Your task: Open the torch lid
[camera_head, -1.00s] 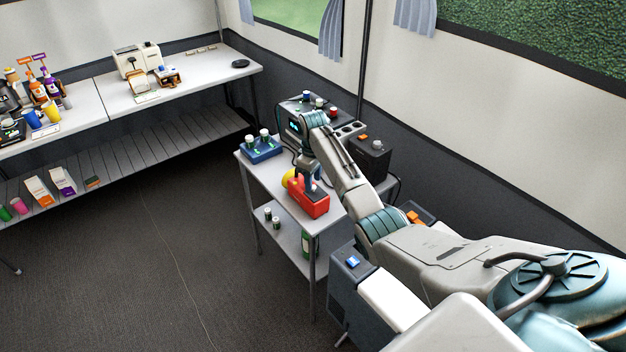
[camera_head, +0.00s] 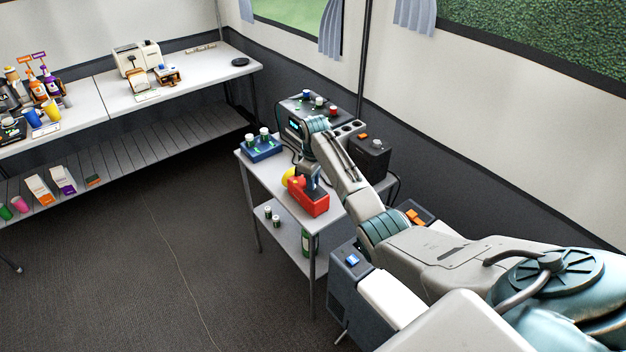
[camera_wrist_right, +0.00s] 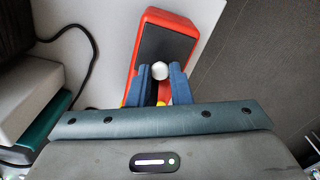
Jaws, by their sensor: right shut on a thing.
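The torch (camera_head: 318,207) is a red box with a yellow round part (camera_head: 289,175) at its far left end, standing on the small grey table. In the right wrist view, the torch (camera_wrist_right: 136,62) shows a red rim around a dark top panel. My right gripper (camera_head: 310,182) is down at the torch. Its blue fingers are shut on a white rounded knob (camera_wrist_right: 160,69) at the torch's top. What lies below the knob is hidden by the fingers. The dark panel looks flat against the red body. My left gripper is not in view.
A blue holder (camera_head: 262,151) with white-capped cylinders stands at the table's left. A dark box (camera_head: 370,160) with an orange switch stands behind my right arm. A cable (camera_wrist_right: 88,45) lies beside the torch. A long bench (camera_head: 200,85) stands at the back left.

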